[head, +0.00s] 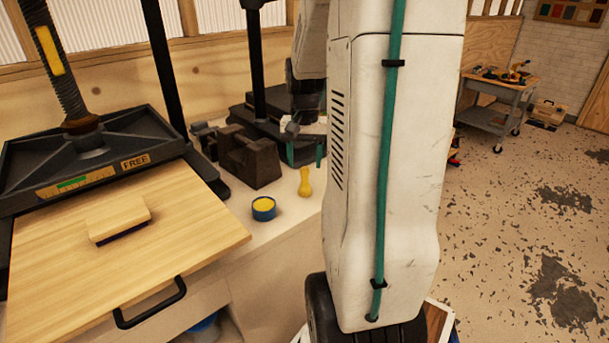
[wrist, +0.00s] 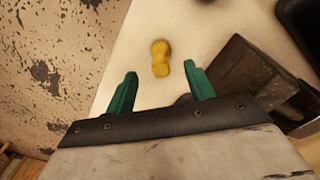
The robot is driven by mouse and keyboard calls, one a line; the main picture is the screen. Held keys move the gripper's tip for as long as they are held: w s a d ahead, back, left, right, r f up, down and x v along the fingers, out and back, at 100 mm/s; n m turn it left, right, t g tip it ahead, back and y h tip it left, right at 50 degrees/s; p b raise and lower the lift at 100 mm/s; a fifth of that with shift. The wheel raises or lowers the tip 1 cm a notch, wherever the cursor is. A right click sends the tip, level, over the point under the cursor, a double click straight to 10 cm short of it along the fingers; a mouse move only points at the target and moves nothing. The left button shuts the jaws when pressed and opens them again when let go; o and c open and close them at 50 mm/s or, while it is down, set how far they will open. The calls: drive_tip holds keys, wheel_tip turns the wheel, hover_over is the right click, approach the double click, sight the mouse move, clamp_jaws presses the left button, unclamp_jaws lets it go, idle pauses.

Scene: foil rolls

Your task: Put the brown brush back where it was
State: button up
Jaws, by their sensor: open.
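A light brown wooden block (head: 118,216) with a dark strip under its near edge lies on the pale wooden board of the press at left. It looks like the brush; no other brush is plain to see. My gripper (head: 305,154) is open and empty over the bench, well right of the block and partly hidden by my arm. Its green fingers show in the wrist view (wrist: 160,74). A yellow waisted knob or handle (head: 305,182) stands on the bench near the fingers; in the wrist view it (wrist: 160,57) appears beyond and between them, apart from both.
A small blue tin with yellow contents (head: 263,209) stands on the bench edge. A dark notched block (head: 249,158) is left of my gripper. The press with its screw (head: 62,75) and black-handled board (head: 205,225) fills the left. Open floor (head: 510,220) lies right.

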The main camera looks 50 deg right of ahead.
wheel_tip(320, 180, up, 3)
drive_tip(key=shift+a+r, duration=0.1)
drive_tip(key=s+a+r+n, duration=0.1)
drive_tip(key=a+r+n, duration=0.15)
drive_tip(key=a, duration=0.45)
drive_tip(key=a+r+n, duration=0.2)
drive_tip(key=a+r, duration=0.1)
drive_tip(key=a, duration=0.5)
drive_tip(key=s+a+n+t, duration=0.1)
drive_tip(key=s+a+n, duration=0.6)
drive_tip(key=s+a, duration=0.4)
drive_tip(key=a, duration=0.4)
drive_tip(key=shift+s+r, duration=0.2)
